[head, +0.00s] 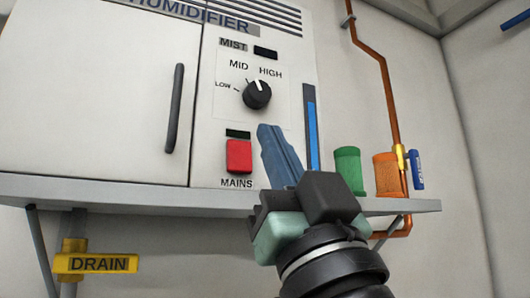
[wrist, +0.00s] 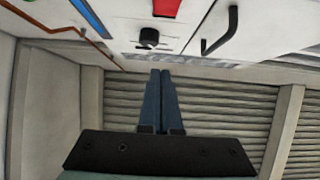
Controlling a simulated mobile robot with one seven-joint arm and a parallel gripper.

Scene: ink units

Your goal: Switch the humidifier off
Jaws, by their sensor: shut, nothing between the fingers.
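The humidifier (head: 211,75) is a white cabinet on a shelf. Its red MAINS switch (head: 239,156) is low on the panel, with a dark green window (head: 238,133) above it. The red switch is cut by the top edge of the wrist view (wrist: 167,6). The black MIST knob (head: 257,94) has LOW, MID and HIGH marks; its white pointer is roughly upward, exact setting unclear. It also shows in the wrist view (wrist: 148,38). My gripper (head: 266,127) has its blue fingers shut and empty, appearing right of the switch and below the knob. No contact is visible.
A green cup (head: 348,171) and an orange cup (head: 387,174) stand right on the shelf (head: 120,190). A copper pipe (head: 384,80) with a blue-handled valve (head: 416,170) is beyond. A yellow DRAIN handle (head: 95,263) is below. The cabinet door has a black handle (head: 174,108).

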